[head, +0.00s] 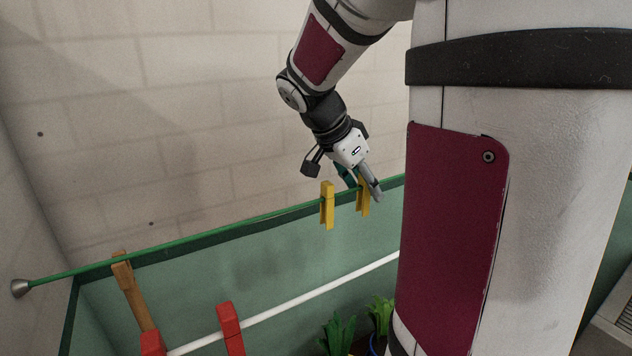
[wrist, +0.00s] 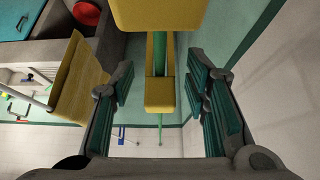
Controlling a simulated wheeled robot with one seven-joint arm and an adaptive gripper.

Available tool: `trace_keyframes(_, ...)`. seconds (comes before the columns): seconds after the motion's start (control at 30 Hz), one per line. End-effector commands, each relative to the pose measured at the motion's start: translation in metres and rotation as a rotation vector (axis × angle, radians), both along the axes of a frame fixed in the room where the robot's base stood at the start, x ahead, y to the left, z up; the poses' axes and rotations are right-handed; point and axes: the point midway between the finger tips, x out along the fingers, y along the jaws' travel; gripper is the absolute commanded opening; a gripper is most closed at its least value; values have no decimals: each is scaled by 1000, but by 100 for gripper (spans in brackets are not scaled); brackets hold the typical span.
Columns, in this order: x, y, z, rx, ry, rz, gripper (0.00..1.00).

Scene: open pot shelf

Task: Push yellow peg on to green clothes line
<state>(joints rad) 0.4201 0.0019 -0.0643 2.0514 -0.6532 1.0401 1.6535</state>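A yellow peg (head: 363,198) is on or against the green clothes line (head: 240,223) at the right. My gripper (head: 361,183) reaches down over it, with a finger on each side. In the wrist view this peg (wrist: 158,95) lies between the teal finger pads of my gripper (wrist: 163,98), with visible gaps on both sides. The green line (wrist: 162,55) shows within the peg's outline; I cannot tell how deep it sits. A second yellow peg (head: 327,206) hangs on the line just to the left; a yellow peg (wrist: 82,80) also shows outside the left finger.
A wooden peg (head: 134,290) hangs tilted at the line's left. A white line (head: 300,299) runs lower, with red pegs (head: 230,326) on it. Green plants (head: 338,334) stand below. A green panel (head: 240,262) lies behind, and a pale wall rises above.

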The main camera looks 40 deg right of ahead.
Motion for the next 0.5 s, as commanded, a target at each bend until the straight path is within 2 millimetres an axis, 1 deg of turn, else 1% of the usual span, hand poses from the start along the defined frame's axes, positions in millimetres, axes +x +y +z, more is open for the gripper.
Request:
trace_keyframes(0.27, 1, 1, 2, 0, -1, 0, 43)
trace_keyframes(0.37, 2, 6, 10, -1, -3, 1, 43)
trace_keyframes(0.5, 6, 19, 31, -2, -5, 2, 43)
